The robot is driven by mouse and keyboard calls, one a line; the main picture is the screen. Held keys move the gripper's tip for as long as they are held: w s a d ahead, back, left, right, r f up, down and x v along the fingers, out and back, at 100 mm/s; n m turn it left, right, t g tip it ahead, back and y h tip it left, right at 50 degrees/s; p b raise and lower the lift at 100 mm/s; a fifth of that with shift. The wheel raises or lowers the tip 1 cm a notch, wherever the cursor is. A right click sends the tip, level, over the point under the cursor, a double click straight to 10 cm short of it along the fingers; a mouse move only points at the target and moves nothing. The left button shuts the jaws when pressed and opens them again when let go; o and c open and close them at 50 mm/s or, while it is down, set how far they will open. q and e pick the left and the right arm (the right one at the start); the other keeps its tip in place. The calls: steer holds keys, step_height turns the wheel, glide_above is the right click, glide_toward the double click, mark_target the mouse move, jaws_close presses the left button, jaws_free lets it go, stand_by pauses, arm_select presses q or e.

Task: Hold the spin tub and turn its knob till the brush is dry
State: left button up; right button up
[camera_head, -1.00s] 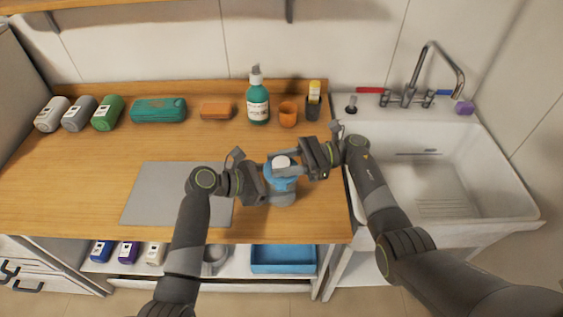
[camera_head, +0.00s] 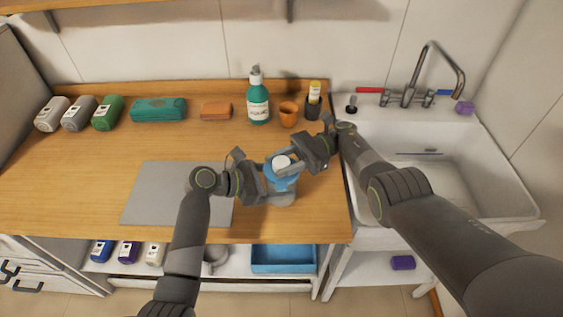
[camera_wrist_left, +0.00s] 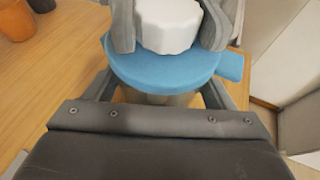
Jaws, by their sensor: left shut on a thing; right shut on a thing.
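The spin tub (camera_head: 284,192) stands on the wooden counter near its front edge, with a blue lid (camera_head: 281,176) and a white knob (camera_head: 281,162) on top. In the left wrist view the blue lid (camera_wrist_left: 165,72) and the faceted white knob (camera_wrist_left: 168,24) are close. My left gripper (camera_head: 268,188) is shut on the tub's body from the left. My right gripper (camera_head: 288,162) is shut on the knob from the upper right; its fingers flank the knob in the left wrist view. The inside of the tub is hidden, and I see no brush in it.
A grey mat (camera_head: 150,195) lies left of the tub. Behind stand a green pump bottle (camera_head: 258,103), an orange cup (camera_head: 288,114) and a dark holder with a yellow-topped item (camera_head: 313,103). The white sink (camera_head: 505,190) is at right. The counter's middle is clear.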

mark_target(282, 161)
stand_by(0.5)
steer(key=o, duration=1)
steer(key=shift+c, duration=0.2)
steer(key=shift+r, duration=0.15)
steer(key=shift+r, duration=4.9)
